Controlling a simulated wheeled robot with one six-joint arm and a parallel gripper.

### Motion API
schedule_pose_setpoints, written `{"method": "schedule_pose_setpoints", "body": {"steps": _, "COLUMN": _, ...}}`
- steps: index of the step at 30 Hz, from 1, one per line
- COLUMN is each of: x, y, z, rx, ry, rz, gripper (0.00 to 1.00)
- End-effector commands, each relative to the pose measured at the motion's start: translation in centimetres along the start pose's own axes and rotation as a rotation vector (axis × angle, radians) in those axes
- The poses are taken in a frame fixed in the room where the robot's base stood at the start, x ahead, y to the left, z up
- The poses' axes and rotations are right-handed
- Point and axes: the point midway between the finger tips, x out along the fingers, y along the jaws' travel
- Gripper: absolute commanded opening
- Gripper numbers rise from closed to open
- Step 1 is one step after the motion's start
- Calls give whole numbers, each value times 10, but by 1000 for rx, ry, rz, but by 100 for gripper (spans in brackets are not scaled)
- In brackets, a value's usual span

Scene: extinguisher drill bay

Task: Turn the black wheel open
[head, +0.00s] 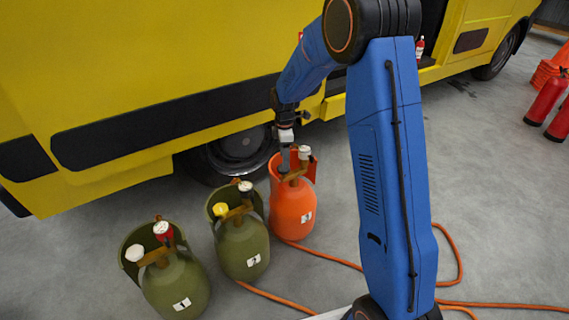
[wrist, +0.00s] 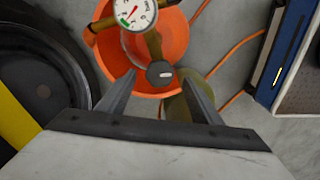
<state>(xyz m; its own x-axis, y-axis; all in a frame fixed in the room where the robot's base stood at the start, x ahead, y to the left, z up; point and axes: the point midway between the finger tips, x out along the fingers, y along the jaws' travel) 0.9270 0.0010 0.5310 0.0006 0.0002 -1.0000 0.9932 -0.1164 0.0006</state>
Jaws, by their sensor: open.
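The black wheel (wrist: 159,73) is on the brass valve of the orange cylinder (head: 293,212), seen from above in the wrist view. A white-faced gauge (wrist: 134,14) sits on the same valve. My gripper (head: 285,168) is over the orange cylinder's top in the head view and hides the wheel there. In the wrist view my gripper's fingers are spread, with the wheel appearing between their tips. I cannot tell how far the fingertips are from the wheel or whether they touch it.
Two olive cylinders stand to the left, one with a yellow wheel (head: 221,209), one with a red wheel (head: 163,230). A yellow van (head: 140,60) with a dark tyre (wrist: 45,70) is close behind. An orange hose (head: 330,258) crosses the floor. Red extinguishers (head: 545,100) stand right.

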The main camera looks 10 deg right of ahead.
Motion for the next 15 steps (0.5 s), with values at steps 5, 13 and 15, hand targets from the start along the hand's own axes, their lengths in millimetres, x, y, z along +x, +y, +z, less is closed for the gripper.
{"method": "schedule_pose_setpoints", "body": {"steps": 5, "x": -37, "y": 1, "z": 0, "rx": 0, "ry": 1, "rz": 3, "gripper": 60}}
{"method": "schedule_pose_setpoints", "body": {"steps": 13, "x": -91, "y": 1, "z": 0, "rx": 0, "ry": 1, "rz": 3, "gripper": 60}}
{"method": "schedule_pose_setpoints", "body": {"steps": 15, "x": -102, "y": 0, "z": 0, "rx": 0, "ry": 0, "rz": 2, "gripper": 60}}
